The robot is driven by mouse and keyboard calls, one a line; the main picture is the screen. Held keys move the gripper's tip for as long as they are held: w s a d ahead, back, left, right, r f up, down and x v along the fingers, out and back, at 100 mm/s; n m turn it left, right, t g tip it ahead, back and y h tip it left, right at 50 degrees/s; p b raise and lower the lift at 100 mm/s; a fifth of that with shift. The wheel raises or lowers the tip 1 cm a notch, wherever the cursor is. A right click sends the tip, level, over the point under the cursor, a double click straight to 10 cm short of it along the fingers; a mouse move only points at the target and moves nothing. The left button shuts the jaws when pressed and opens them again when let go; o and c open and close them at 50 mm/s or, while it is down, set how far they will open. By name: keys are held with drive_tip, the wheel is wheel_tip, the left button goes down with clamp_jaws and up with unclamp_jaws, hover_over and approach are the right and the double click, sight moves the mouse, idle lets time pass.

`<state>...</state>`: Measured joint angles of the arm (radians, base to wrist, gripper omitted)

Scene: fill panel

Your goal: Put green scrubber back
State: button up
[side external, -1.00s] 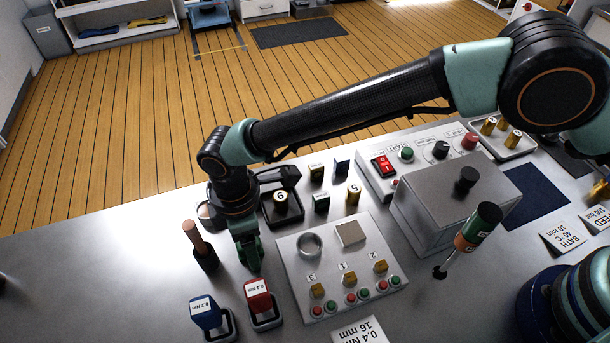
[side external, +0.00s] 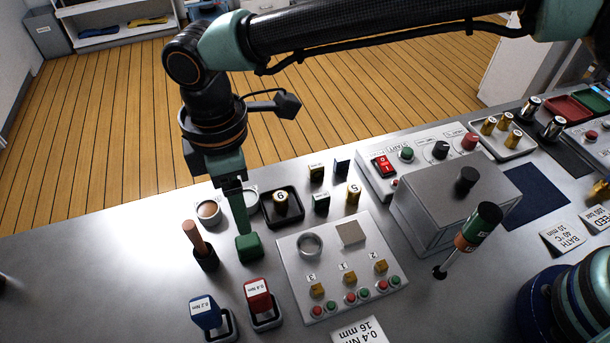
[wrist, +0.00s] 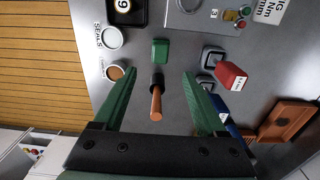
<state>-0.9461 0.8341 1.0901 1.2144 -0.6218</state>
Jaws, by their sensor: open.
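The green scrubber (side external: 249,247) is a small green block on the metal bench, right of a wooden-handled tool (side external: 193,235). It also shows in the wrist view (wrist: 161,49), beyond and between my fingertips. My gripper (side external: 241,232) has long green fingers pointing down and appears just above the scrubber in the side view. The wooden-handled tool (wrist: 156,100) also shows between the fingers there. Whether a fingertip touches the scrubber I cannot tell.
Red (side external: 258,297) and blue (side external: 206,312) torque tools stand in holders in front. Behind are a brown-filled dish (side external: 209,212) and a black tray (side external: 298,214) with a numbered piece. A button panel (side external: 295,281) lies to the right. The bench's left part is clear.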

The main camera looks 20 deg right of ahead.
drive_tip(key=w+d+r+m+t, duration=0.1)
drive_tip(key=w+d+r+m, duration=0.2)
drive_tip(key=d, duration=0.4)
drive_tip(key=w+d+r+m+y, duration=0.1)
drive_tip(key=d+r+m, duration=0.1)
drive_tip(key=d+r, duration=0.5)
drive_tip(key=w+d+r+m+t, duration=0.1)
drive_tip(key=w+d+r+m, duration=0.2)
drive_tip(key=d, duration=0.5)
drive_tip(key=s+d+m+t, duration=0.1)
drive_tip(key=s+d+m, duration=0.2)
drive_tip(key=d, duration=0.4)
drive_tip(key=s+d+m+t, duration=0.1)
drive_tip(key=s+d+m, duration=0.2)
drive_tip(key=d, duration=0.4)
drive_tip(key=s+d+m+t+h, duration=0.1)
drive_tip(key=s+d+m, duration=0.3)
drive_tip(key=d, duration=0.3)
drive_tip(key=shift+d+f+t, duration=0.2)
drive_tip(key=shift+d+t, duration=0.1)
drive_tip(key=shift+d, duration=0.1)
